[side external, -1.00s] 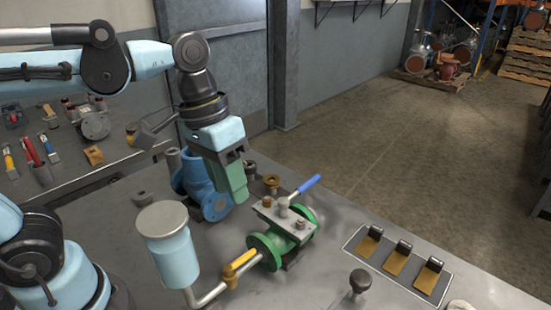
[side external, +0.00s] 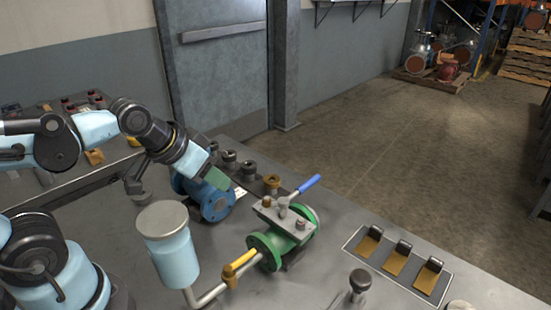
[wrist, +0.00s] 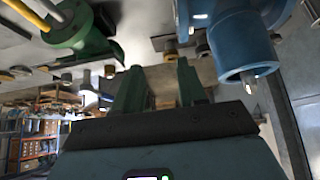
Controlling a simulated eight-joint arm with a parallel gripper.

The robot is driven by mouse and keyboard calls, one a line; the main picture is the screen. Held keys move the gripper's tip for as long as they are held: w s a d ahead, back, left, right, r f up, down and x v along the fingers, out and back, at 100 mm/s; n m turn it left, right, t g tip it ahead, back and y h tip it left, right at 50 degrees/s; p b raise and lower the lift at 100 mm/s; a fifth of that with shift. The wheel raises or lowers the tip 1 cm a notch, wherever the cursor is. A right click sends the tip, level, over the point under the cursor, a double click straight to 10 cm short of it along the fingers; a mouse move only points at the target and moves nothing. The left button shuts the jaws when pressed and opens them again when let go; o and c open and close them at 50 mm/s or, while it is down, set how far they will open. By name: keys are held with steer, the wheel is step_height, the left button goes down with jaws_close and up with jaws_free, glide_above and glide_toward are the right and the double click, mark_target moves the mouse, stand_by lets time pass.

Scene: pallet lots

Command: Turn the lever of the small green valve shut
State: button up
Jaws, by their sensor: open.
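The green valve (side external: 268,243) stands on the grey bench, with its blue-handled lever (side external: 308,184) pointing up and right. A yellow handle (side external: 244,258) sits on the thin pipe joined to its near side. In the wrist view the green valve (wrist: 72,28) shows at the upper left, with the yellow handle (wrist: 27,12) at its edge. My gripper (side external: 218,179) is tilted beside the blue valve (side external: 214,205), left of the lever and apart from it. In the wrist view my gripper (wrist: 158,84) has its green fingers spread with nothing held between them.
A pale blue canister (side external: 170,250) on the pipe stands left of the green valve. Small round fittings (side external: 271,183) stand in a row behind it. A panel with three yellow pedals (side external: 397,260) lies to the right, and a black knob (side external: 359,282) stands in front.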

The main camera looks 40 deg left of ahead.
steer(key=w+d+r+g+h, duration=0.1)
steer(key=w+d+r+g, duration=0.2)
steer(key=w+r, duration=0.35)
steer(key=g+h, duration=0.1)
steer(key=g, duration=0.3)
glide_toward(309, 180)
steer(key=f, duration=0.2)
steer(key=d+f, duration=0.1)
steer(key=f, duration=0.5)
steer(key=shift+d, duration=0.15)
steer(key=shift+c, duration=0.5)
steer(key=shift+r, duration=0.1)
jaws_close()
